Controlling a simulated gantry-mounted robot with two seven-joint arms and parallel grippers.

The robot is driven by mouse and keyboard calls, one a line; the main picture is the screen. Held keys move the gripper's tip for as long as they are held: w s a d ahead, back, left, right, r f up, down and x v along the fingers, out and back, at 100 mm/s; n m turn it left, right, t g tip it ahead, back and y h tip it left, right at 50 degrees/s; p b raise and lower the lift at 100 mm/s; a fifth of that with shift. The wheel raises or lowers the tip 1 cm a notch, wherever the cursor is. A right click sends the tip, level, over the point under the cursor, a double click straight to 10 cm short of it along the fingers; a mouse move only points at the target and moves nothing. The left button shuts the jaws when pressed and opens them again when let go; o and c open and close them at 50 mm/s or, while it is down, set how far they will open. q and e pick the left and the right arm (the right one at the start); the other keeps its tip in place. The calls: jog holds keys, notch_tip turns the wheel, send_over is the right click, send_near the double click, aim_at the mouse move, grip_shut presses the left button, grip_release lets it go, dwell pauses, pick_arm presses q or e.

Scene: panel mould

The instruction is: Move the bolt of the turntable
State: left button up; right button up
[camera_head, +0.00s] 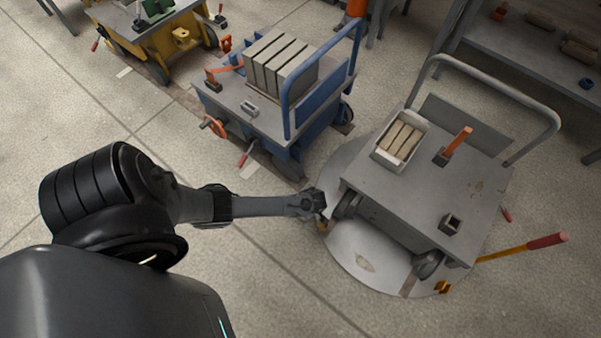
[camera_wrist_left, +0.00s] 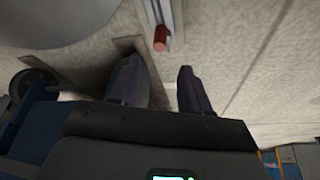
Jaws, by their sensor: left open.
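The turntable (camera_head: 345,261) is a round grey plate in the floor, with a grey cart standing on it. A yellow fitting (camera_head: 323,228) shows at its left rim, partly hidden by my left gripper (camera_head: 318,204). In the wrist view, a grey metal bar with a red end (camera_wrist_left: 160,40) looks like the bolt; it lies beside the round plate's edge. My left gripper also shows in the wrist view (camera_wrist_left: 162,85), with its two dark fingers apart and nothing between them. The red end is ahead of the fingertips, apart from them. My right gripper is not in view.
The grey cart (camera_head: 385,190) carries a tray of blocks. A blue cart (camera_head: 262,112) with grey slabs stands close to my left gripper. A yellow lever with a red grip (camera_head: 520,248) sticks out at the right. The floor at lower middle is clear.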

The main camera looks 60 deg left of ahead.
pick_arm(q)
jog(key=b+x, duration=0.1)
jog(key=x, duration=0.1)
jog(key=b+x, duration=0.3)
jog(key=x, duration=0.1)
jog(key=shift+w+a+b, duration=0.15)
jog(key=shift+w+b, duration=0.1)
jog(key=shift+b, duration=0.15)
jog(key=b+x, duration=0.2)
jog(key=x, duration=0.1)
jog(key=shift+s+f+b, duration=0.35)
jog(key=shift+f+b, duration=0.05)
jog(key=shift+f, duration=0.15)
jog(key=shift+w+a, duration=0.2)
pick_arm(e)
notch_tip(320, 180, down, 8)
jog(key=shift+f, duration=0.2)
pick_arm(q)
jog(key=shift+s+d+f, duration=0.1)
jog(key=shift+c, duration=1.3)
grip_shut()
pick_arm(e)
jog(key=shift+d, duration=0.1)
